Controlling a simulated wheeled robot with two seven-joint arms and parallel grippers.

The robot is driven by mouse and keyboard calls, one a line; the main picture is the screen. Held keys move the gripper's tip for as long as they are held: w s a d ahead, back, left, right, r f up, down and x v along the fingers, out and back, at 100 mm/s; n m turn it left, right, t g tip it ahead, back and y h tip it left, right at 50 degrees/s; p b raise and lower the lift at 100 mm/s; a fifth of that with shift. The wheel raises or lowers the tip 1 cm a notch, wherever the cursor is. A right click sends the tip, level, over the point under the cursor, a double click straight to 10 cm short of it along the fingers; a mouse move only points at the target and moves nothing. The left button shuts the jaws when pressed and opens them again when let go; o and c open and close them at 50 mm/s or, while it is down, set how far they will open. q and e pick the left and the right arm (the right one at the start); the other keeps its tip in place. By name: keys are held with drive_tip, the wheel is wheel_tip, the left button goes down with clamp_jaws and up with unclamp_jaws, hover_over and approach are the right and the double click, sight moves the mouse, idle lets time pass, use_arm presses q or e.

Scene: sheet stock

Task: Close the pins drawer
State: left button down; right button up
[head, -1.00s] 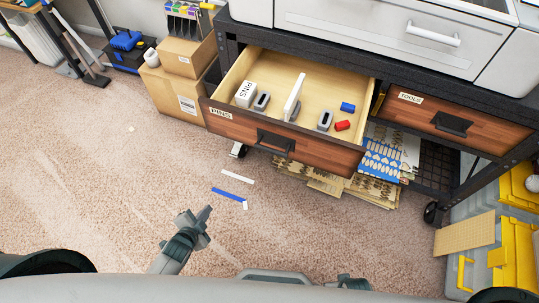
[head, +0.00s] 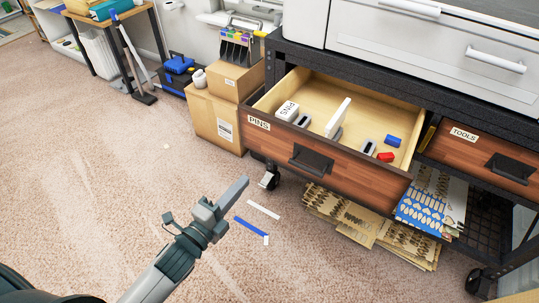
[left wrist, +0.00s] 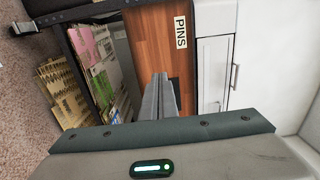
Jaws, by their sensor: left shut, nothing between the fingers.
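The pins drawer (head: 340,165) is pulled out from the dark bench, with a wooden front, a black handle (head: 311,160) and a PINS label (head: 259,123). Inside lie a white PINS box (head: 287,109), grey and white items, a blue piece (head: 393,141) and a red piece (head: 386,157). My left gripper (head: 240,188) is shut and empty, in front of and below the drawer's left part, apart from it in the head view. In the left wrist view the shut fingers (left wrist: 160,95) point toward the drawer front (left wrist: 158,45). My right gripper is not in view.
The closed tools drawer (head: 484,151) is at right. Cardboard boxes (head: 215,120) stand left of the bench. Patterned sheets (head: 380,225) lie beneath the drawer. White and blue strips (head: 251,227) lie on the carpet. The carpet at left is mostly clear.

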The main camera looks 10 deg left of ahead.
use_arm(q)
drive_tip(key=shift+w, duration=0.1)
approach(275, 145)
drive_tip(key=x, duration=0.4)
drive_tip(key=shift+w+d, duration=0.2)
drive_tip(key=shift+w, duration=0.15)
drive_tip(key=shift+x, duration=0.85)
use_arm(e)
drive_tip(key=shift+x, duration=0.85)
use_arm(q)
drive_tip(key=shift+w, duration=0.15)
